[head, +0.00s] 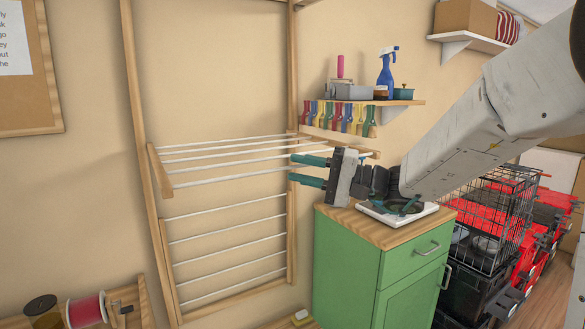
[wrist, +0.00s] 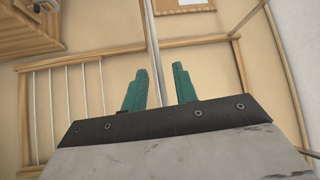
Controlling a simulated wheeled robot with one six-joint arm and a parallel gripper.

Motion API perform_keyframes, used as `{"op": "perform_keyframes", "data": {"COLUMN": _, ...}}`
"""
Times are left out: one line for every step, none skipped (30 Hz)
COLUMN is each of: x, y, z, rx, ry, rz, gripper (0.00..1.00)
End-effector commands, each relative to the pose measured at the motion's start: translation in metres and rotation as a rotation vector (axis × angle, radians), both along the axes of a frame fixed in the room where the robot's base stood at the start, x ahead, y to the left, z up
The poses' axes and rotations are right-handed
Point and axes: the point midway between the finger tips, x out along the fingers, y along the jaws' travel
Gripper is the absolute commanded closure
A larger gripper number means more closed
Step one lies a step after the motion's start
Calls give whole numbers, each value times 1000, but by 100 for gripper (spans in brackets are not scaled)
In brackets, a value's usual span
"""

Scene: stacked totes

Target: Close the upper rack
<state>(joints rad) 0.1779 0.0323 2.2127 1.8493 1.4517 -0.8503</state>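The upper rack (head: 162,172) is a wooden frame with several white rods, and it stands out from the wall, swung down to roughly level. My gripper (head: 291,168) is at its front right part, with two teal fingers pointing left, one above the other. In the wrist view my gripper (wrist: 160,76) is open, and a pale rod (wrist: 152,35) runs between the fingers with a gap on each side. It seems to be the upper rack's front rod. Part of the rack's right side is hidden behind my gripper.
The lower rack (head: 167,262) hangs nearly flat below. A shelf (head: 400,102) with a blue spray bottle (head: 386,72) and several coloured clips is right of the rack. A green cabinet (head: 345,265) stands under my gripper. A wire crate (head: 500,215) and red totes are farther right.

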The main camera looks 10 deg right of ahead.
Motion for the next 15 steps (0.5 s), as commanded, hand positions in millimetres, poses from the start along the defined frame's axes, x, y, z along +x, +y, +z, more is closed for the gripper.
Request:
{"op": "perform_keyframes", "data": {"x": 3, "y": 7, "z": 1, "rx": -1, "ry": 0, "rz": 3, "gripper": 71}}
{"op": "perform_keyframes", "data": {"x": 4, "y": 10, "z": 2, "rx": -1, "ry": -1, "rz": 2, "gripper": 71}}
{"op": "perform_keyframes", "data": {"x": 6, "y": 13, "z": 2, "rx": 0, "ry": 0, "rz": 2, "gripper": 71}}
{"op": "perform_keyframes", "data": {"x": 7, "y": 15, "z": 3, "rx": 0, "ry": 0, "rz": 2, "gripper": 71}}
{"op": "perform_keyframes", "data": {"x": 8, "y": 16, "z": 3, "rx": 0, "ry": 0, "rz": 1, "gripper": 71}}
{"op": "perform_keyframes", "data": {"x": 8, "y": 18, "z": 3, "rx": 0, "ry": 0, "rz": 0, "gripper": 71}}
{"op": "perform_keyframes", "data": {"x": 9, "y": 18, "z": 3, "rx": -1, "ry": 0, "rz": 0, "gripper": 71}}
{"op": "perform_keyframes", "data": {"x": 9, "y": 19, "z": 3, "rx": -1, "ry": 0, "rz": 0, "gripper": 71}}
{"op": "perform_keyframes", "data": {"x": 9, "y": 19, "z": 3, "rx": -1, "ry": 1, "rz": -1, "gripper": 71}}
{"op": "perform_keyframes", "data": {"x": 9, "y": 19, "z": 3, "rx": -1, "ry": 1, "rz": -1, "gripper": 71}}
{"op": "perform_keyframes", "data": {"x": 9, "y": 19, "z": 3, "rx": -1, "ry": 1, "rz": -1, "gripper": 71}}
{"op": "perform_keyframes", "data": {"x": 9, "y": 19, "z": 3, "rx": -1, "ry": 1, "rz": -1, "gripper": 71}}
{"op": "perform_keyframes", "data": {"x": 9, "y": 19, "z": 3, "rx": -1, "ry": 1, "rz": -1, "gripper": 71}}
{"op": "perform_keyframes", "data": {"x": 9, "y": 19, "z": 3, "rx": -1, "ry": 1, "rz": -1, "gripper": 71}}
{"op": "perform_keyframes", "data": {"x": 9, "y": 19, "z": 3, "rx": -1, "ry": 1, "rz": -1, "gripper": 77}}
